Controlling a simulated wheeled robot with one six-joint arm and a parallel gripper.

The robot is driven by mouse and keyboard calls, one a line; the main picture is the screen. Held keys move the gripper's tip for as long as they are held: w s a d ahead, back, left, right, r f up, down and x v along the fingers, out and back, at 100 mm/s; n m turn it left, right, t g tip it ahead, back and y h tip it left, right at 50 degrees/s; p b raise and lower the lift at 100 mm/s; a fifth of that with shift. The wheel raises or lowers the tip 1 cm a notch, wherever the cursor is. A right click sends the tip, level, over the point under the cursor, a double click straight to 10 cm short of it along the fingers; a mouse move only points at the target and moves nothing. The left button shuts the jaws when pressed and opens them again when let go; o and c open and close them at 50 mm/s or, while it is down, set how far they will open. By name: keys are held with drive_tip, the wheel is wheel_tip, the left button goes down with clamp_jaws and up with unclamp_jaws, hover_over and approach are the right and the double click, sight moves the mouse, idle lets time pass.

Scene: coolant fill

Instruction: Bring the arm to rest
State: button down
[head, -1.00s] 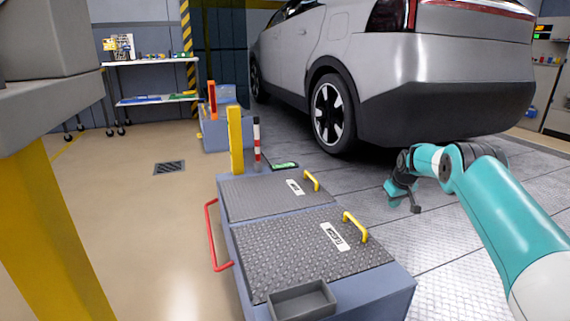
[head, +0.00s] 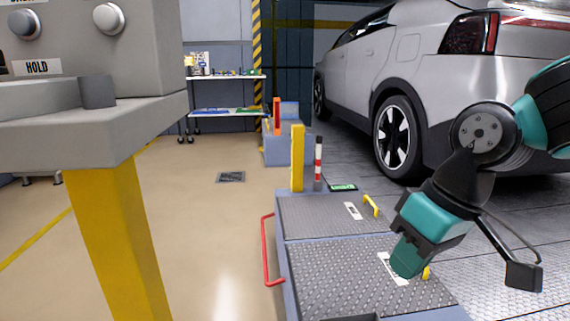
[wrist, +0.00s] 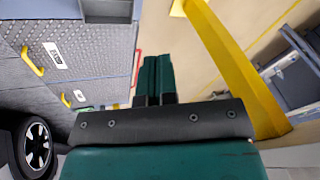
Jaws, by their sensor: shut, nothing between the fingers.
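My gripper (head: 407,262) is teal and black and hangs over the grey treadplate-topped box (head: 330,275) at the lower right of the head view. It covers part of the nearer lid's white label and yellow handle. In the wrist view the two teal fingers (wrist: 158,78) lie side by side, closed together, with nothing between them. The gripper appears to be in the air above the lid; its exact height cannot be told.
A grey control console (head: 95,125) on a yellow post (head: 115,240) stands close on the left. A silver car (head: 450,75) is at the right. A red rail (head: 266,250) runs along the box's left side. A shelf table (head: 225,110) stands far back. Tan floor between is clear.

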drive_tip(key=s+a+n, duration=0.1)
drive_tip(key=s, duration=1)
wheel_tip(320, 180, up, 37)
drive_tip(key=p, duration=3.8)
drive_tip(key=shift+w+g, duration=0.15)
drive_tip(key=shift+g, duration=0.25)
